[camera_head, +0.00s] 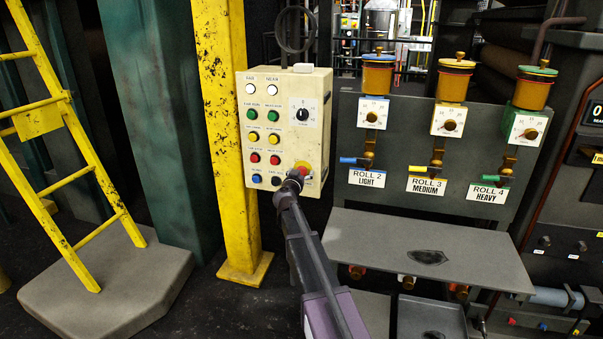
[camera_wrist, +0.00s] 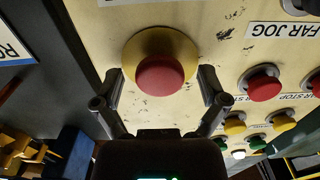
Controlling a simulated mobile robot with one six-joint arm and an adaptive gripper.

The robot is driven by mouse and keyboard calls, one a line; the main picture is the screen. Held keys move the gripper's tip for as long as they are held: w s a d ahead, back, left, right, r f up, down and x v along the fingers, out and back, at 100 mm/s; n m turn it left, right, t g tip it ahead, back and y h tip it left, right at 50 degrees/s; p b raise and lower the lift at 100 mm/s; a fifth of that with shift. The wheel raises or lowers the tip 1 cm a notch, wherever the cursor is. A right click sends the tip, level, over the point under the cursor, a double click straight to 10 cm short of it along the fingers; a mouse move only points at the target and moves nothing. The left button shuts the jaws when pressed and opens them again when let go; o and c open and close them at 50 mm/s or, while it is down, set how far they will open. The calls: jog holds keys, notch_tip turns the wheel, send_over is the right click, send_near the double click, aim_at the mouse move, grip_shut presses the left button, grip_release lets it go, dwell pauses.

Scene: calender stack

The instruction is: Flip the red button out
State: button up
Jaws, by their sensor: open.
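The red button (camera_wrist: 160,75) is a large round knob on a yellow disc, and it fills the middle of the wrist view. It sits at the lower right of a cream control box (camera_head: 258,93). My gripper (camera_wrist: 160,90) is open, with one finger on each side of the red button. Whether the fingers touch it cannot be told.
Smaller coloured buttons, including a red one (camera_head: 254,157), and a dial (camera_head: 302,115) are on the same box. A yellow post (camera_head: 222,120) stands left of it. A grey panel (camera_head: 405,120) with several valves and a grey shelf (camera_head: 420,250) is on the right.

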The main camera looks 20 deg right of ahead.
jog(key=shift+w+d, duration=0.1)
jog(key=shift+w, duration=0.05)
grip_shut()
jog(key=shift+v, duration=1.05)
grip_release()
jog(key=v, duration=1.2)
